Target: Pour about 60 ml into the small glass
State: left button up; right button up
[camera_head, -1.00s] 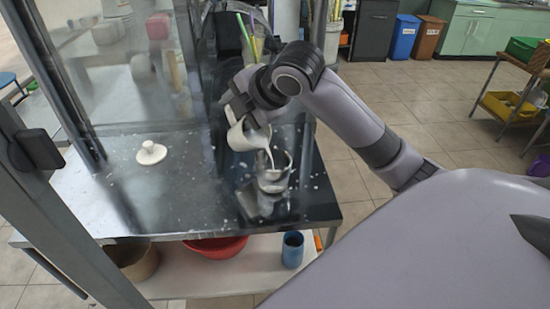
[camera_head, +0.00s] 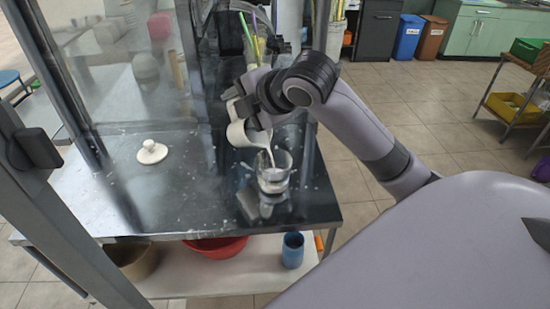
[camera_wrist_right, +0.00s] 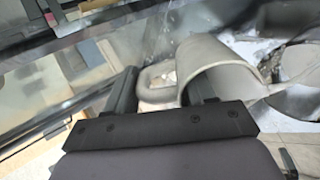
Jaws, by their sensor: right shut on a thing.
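A white jug (camera_head: 246,134) is tilted over the small glass (camera_head: 273,172), and a pale stream runs from its spout into the glass. The clear glass stands upright on the dark metal table (camera_head: 200,205), with pale liquid in its bottom; the amount cannot be read. My right gripper (camera_head: 255,108) is shut on the jug at its handle side. The right wrist view shows the jug (camera_wrist_right: 222,68) and its handle between the fingers (camera_wrist_right: 165,88). My left gripper is not in view.
A white lid (camera_head: 152,152) lies on the table to the left. A clear panel stands at the table's left and back. A red basin (camera_head: 215,247) and a blue cup (camera_head: 292,250) are on the shelf below.

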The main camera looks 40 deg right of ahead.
jog(key=shift+s+r+t, duration=0.35)
jog(key=shift+r+t, duration=0.15)
jog(key=shift+t, duration=0.2)
dwell(0.4)
